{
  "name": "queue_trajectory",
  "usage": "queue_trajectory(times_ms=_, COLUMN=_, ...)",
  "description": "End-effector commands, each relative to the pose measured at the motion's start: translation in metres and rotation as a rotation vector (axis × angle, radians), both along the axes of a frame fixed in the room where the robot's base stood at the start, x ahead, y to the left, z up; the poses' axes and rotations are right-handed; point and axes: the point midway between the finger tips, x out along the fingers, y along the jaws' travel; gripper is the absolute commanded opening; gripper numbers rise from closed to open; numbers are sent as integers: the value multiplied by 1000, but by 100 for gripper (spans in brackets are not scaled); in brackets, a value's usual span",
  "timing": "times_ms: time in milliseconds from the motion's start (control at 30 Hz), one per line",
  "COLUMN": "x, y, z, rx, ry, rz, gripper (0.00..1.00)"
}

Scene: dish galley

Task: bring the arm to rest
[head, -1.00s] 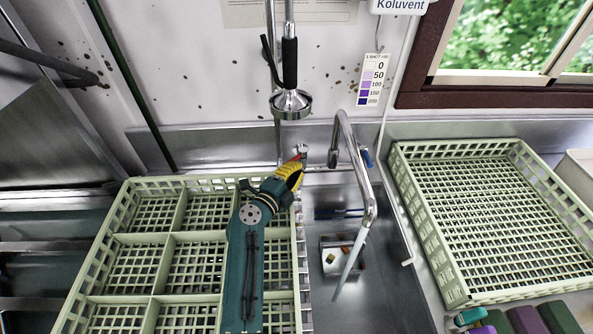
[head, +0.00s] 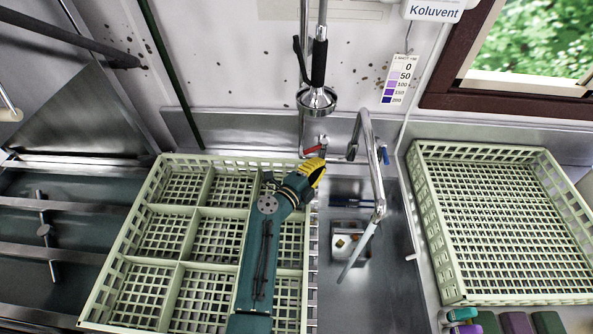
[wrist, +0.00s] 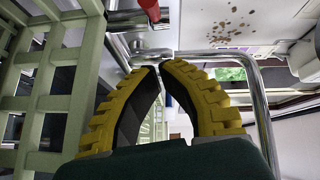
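My gripper (head: 322,164) has yellow ridged fingers on a dark teal arm. In the head view it is above the back right corner of the compartment rack (head: 152,215), near the red-handled tap fitting (head: 314,149). In the wrist view the two curved fingers (wrist: 162,66) come together at their tips, with nothing visible between them. The red handle (wrist: 149,9) shows just beyond the tips. My arm stretches over the right side of the rack and hides part of its compartments.
A curved faucet (head: 374,165) and a hanging spray head (head: 317,98) stand close to the right and behind. The sink (head: 385,290) holds a small metal bin (head: 364,255) with small items. An empty flat rack (head: 428,205) is at right, with coloured blocks (head: 517,323) below.

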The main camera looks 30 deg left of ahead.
Motion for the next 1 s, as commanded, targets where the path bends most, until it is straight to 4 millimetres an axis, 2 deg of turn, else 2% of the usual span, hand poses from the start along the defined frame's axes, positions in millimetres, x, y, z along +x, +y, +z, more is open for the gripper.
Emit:
queue_trajectory(times_ms=33, x=-13, y=6, z=2, rx=0, ry=3, rz=5, gripper=0)
queue_trajectory(times_ms=200, x=-50, y=19, z=4, rx=-2, ry=1, rz=5, gripper=0)
queue_trajectory(times_ms=400, x=-85, y=30, z=4, rx=0, ry=1, rz=3, gripper=0)
queue_trajectory(times_ms=567, x=-94, y=33, z=4, rx=0, ry=0, rz=1, gripper=0)
queue_trajectory(times_ms=1000, x=-94, y=33, z=4, rx=0, ry=0, rz=1, gripper=0)
